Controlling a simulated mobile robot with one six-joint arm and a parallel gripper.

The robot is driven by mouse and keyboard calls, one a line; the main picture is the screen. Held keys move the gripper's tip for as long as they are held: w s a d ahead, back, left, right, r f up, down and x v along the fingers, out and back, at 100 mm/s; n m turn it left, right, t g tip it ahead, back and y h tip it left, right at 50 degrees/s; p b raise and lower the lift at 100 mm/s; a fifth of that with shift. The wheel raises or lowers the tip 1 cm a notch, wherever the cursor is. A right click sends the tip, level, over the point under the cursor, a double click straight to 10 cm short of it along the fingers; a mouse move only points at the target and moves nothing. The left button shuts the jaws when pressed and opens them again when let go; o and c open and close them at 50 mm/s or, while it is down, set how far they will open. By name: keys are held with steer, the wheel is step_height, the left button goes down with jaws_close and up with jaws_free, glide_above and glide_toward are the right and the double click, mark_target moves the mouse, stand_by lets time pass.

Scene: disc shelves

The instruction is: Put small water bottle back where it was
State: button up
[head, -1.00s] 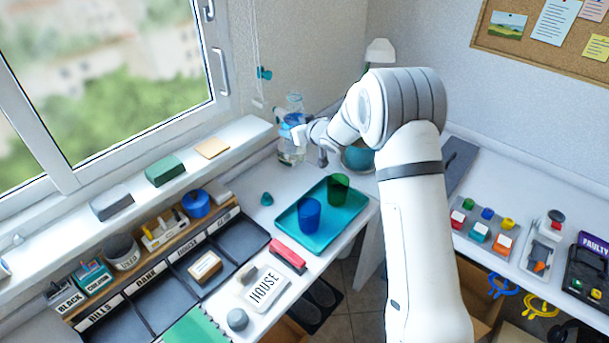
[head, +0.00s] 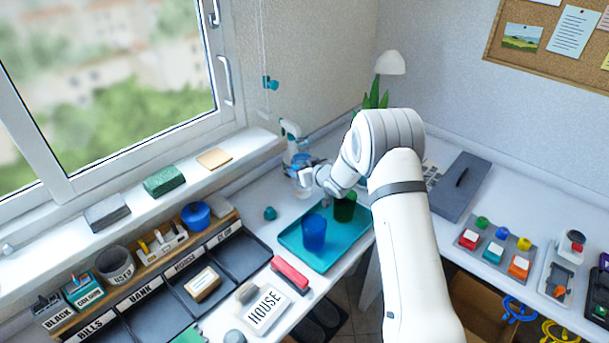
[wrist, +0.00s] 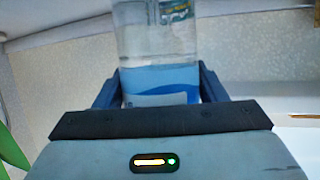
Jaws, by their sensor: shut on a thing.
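The small water bottle, clear with a blue band, is held upright between the two dark fingers of my gripper (wrist: 158,88) in the wrist view, where the bottle (wrist: 155,45) fills the upper middle. In the head view my gripper (head: 306,171) is at the back left of the white desk, near the window sill. The bottle (head: 302,181) shows there only partly, behind the fingers. I cannot tell whether its base touches the desk.
A spray bottle (head: 290,132) stands just behind the gripper. A teal tray (head: 290,238) with a blue cup (head: 313,232) and a green cup (head: 345,207) lies in front. A plant (head: 374,101) and lamp (head: 390,63) stand behind my arm.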

steer(key=shift+f, duration=1.5)
steer(key=o, duration=1.4)
